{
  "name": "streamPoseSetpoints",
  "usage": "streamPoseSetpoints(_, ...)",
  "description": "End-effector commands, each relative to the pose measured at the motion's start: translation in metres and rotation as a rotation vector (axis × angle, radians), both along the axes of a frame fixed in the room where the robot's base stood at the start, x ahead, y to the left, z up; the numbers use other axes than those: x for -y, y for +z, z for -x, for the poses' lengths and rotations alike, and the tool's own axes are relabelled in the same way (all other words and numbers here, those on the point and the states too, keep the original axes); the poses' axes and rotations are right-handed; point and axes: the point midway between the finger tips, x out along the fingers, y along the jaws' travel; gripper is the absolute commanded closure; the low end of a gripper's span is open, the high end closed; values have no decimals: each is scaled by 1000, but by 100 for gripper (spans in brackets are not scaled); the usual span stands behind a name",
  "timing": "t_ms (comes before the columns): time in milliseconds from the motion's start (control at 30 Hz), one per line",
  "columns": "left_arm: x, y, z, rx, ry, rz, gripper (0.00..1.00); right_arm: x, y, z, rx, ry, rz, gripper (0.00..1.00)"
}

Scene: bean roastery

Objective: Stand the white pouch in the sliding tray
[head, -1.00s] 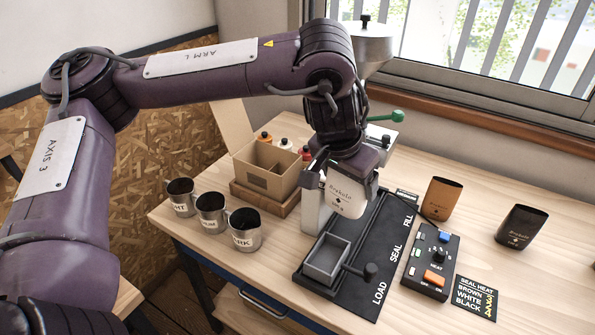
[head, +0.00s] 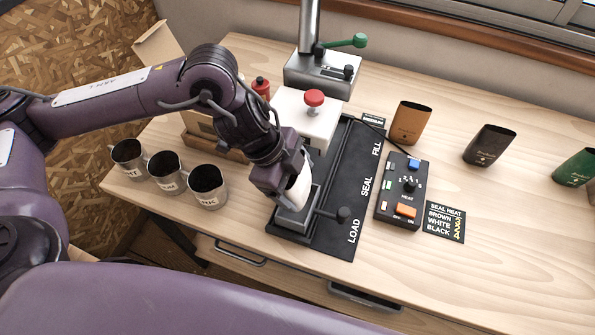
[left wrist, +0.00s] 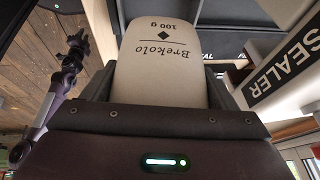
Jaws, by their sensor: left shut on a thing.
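The white pouch (head: 301,189) is in my left gripper (head: 283,182), over the grey sliding tray (head: 288,227) at the LOAD end of the black track. The pouch is close to upright, with its lower end at or just inside the tray; I cannot tell whether it touches the tray floor. The gripper hides part of the pouch. In the left wrist view the pouch (left wrist: 165,65) shows its printed face between the dark fingers.
The white sealer head (head: 300,122) with a red knob stands just behind the tray. The tray's side handle (head: 343,213) and a control box (head: 403,190) are to the right. Several metal cups (head: 207,186) stand to the left. Brown, black and green pouches stand at the right.

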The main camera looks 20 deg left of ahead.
Motion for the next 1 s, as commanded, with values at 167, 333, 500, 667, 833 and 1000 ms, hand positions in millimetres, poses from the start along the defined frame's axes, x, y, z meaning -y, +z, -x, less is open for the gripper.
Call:
streamPoseSetpoints(167, 0, -16, 0, -1, 2, 1, 45, -11, -15, 1, -1, 0, -13, 74)
streamPoseSetpoints(333, 0, -32, 0, -2, 2, 1, 45, -10, -25, -9, 12, 0, -13, 74)
streamPoseSetpoints(500, 0, -45, 0, -1, 3, 1, 45, -7, -33, -16, 24, -1, -9, 74)
streamPoseSetpoints(667, 0, -50, -1, 0, 2, 0, 45, -2, -36, -16, 24, -3, -4, 74)
streamPoseSetpoints(833, 0, -49, -1, 1, 3, 0, 45, 1, -35, -13, 21, -3, 0, 74)
streamPoseSetpoints(1000, 0, -49, -1, 0, 2, 0, 45, 1, -35, -11, 17, -3, 0, 74)
